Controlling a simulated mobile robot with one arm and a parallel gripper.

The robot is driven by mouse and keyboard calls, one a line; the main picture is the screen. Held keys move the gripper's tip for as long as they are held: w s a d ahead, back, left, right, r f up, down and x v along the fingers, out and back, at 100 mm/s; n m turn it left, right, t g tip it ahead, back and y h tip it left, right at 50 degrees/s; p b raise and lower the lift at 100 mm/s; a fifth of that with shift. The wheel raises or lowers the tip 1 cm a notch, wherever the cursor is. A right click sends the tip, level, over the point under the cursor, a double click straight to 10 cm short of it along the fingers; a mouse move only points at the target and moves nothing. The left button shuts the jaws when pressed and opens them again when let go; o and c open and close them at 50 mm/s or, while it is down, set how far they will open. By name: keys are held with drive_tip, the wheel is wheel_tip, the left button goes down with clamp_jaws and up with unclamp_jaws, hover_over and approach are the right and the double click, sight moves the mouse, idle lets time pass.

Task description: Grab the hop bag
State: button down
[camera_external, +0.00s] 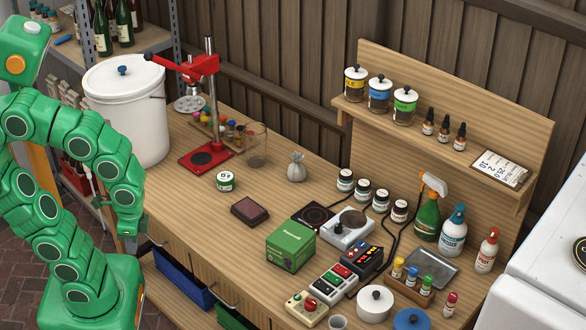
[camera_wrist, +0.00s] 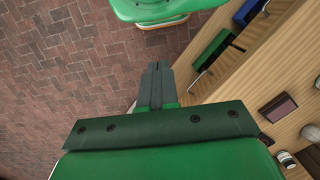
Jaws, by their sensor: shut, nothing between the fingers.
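The hop bag, a small grey tied sack (camera_external: 297,168), stands upright on the wooden bench, right of the glass beaker.
A white bucket (camera_external: 125,115), red capper (camera_external: 206,155) and glass beaker (camera_external: 256,150) stand left of the bag. A small tin (camera_external: 224,182), dark red block (camera_external: 250,210) and green box (camera_external: 290,246) lie nearer the front edge. Open bench surrounds the bag.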

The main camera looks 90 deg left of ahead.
drive_tip(key=c, duration=1.8)
unclamp_jaws()
drive_tip(key=o, duration=1.7)
drive_tip(key=shift+c, duration=0.2)
